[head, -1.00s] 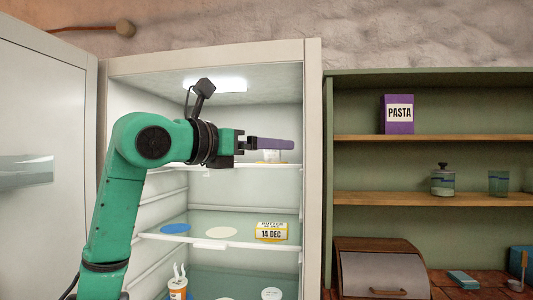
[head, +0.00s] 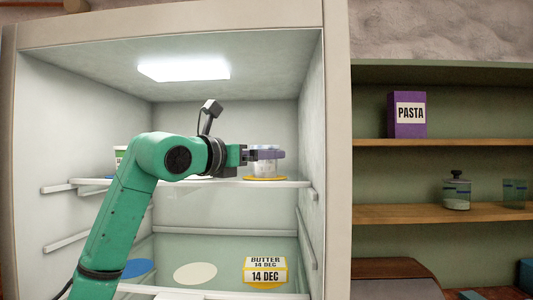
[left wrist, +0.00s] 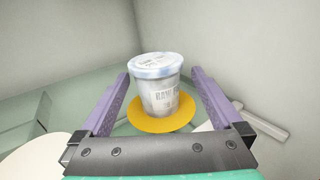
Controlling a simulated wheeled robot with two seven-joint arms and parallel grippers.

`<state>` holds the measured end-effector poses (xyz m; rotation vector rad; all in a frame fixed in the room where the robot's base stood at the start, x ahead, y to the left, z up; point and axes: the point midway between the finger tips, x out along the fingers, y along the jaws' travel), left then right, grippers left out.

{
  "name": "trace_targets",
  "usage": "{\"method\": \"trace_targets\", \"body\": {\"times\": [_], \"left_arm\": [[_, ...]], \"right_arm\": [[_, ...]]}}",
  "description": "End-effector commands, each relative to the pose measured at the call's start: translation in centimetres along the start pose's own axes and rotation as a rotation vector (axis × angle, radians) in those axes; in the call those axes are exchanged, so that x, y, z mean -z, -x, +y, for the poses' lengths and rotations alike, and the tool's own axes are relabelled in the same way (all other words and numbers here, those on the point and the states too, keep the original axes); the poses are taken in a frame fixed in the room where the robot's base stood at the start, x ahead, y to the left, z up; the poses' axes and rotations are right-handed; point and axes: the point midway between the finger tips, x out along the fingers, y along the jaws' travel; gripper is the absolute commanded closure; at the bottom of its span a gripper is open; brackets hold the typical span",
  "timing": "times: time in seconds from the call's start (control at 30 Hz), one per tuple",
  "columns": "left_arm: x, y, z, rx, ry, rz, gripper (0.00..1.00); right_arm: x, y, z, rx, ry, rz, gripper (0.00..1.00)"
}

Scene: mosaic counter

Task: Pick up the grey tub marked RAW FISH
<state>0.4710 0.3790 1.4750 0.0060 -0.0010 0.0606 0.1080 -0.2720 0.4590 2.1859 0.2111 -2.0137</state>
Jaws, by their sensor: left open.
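The grey tub (left wrist: 158,88) stands upright on a yellow round mat (left wrist: 160,122) in the left wrist view. Its label is partly readable and appears to say RAW FISH. In the head view the tub (head: 265,168) is on the upper fridge shelf, partly hidden behind the gripper fingers. My left gripper (left wrist: 160,85) is open, with one purple finger on each side of the tub and gaps visible. In the head view my left gripper (head: 280,154) reaches into the fridge at upper-shelf height. My right gripper is not in view.
A green and white container (head: 120,158) stands on the upper shelf behind my arm. The butter box (head: 265,271) is on the shelf below, near a white round mat (head: 195,272) and a blue one (head: 137,268). The fridge side wall (head: 312,130) is close on the right.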

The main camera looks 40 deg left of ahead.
Motion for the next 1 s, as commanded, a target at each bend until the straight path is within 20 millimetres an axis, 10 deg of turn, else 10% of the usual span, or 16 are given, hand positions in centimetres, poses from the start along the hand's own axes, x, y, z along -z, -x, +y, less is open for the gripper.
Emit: {"method": "trace_targets", "body": {"times": [0.53,0.8,1.0], "left_arm": [[0.6,-5.8,-0.3,-0.001,0.001,0.0,0.0],[0.6,-5.7,-0.3,-0.001,0.001,0.0,0.94],[0.5,-5.7,-0.3,-0.001,0.002,-0.002,0.94]], "right_arm": [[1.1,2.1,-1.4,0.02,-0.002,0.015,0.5],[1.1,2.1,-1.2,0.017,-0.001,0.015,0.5],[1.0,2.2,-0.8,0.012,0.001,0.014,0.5]]}}
